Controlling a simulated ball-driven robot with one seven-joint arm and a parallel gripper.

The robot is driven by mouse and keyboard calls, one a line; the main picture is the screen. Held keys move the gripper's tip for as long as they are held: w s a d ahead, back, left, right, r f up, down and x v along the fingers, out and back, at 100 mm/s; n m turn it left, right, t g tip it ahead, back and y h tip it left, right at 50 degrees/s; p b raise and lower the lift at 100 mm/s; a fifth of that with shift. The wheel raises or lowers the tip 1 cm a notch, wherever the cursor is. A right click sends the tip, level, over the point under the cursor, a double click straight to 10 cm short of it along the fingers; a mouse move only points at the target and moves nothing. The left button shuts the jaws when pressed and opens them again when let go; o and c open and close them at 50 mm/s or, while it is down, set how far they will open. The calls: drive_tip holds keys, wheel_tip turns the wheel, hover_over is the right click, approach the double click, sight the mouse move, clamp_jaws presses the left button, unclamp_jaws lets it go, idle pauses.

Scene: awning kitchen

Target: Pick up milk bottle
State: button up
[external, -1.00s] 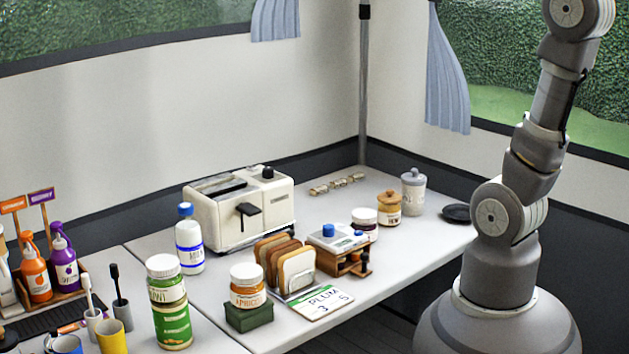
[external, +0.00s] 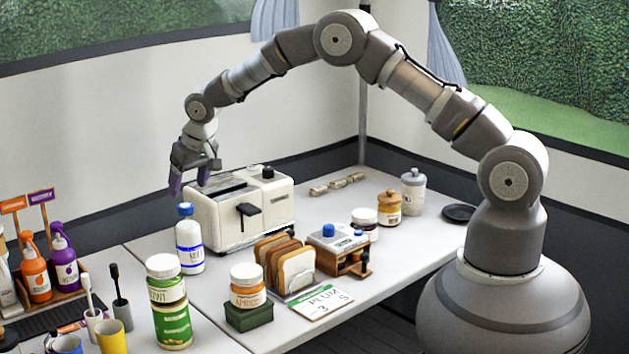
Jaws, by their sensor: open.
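The milk bottle (external: 189,240) is white with a blue cap and a blue-lettered label. It stands upright on the white table, just left of the toaster. My gripper (external: 189,185) is open and points down above the bottle's cap, near the toaster's left end. Its dark fingers hold nothing, and they look apart from the cap. How far they are from the bottle in depth I cannot tell.
The white toaster (external: 240,212) stands close on the bottle's right. A rack of bread slices (external: 297,270) and an apricot jar (external: 247,287) are in front. A green-labelled jar (external: 168,305) is nearer the camera. Orange (external: 36,268) and purple (external: 65,262) bottles stand left.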

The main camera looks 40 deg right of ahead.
sight(185, 205)
drive_tip(key=b+x, duration=0.1)
drive_tip(key=x, duration=0.3)
drive_tip(key=s+b+x, duration=0.1)
drive_tip(key=x, duration=0.2)
drive_tip(key=shift+a+f+b, duration=0.3)
drive_tip(key=shift+f, duration=0.1)
drive_tip(key=shift+c, duration=0.5)
clamp_jaws()
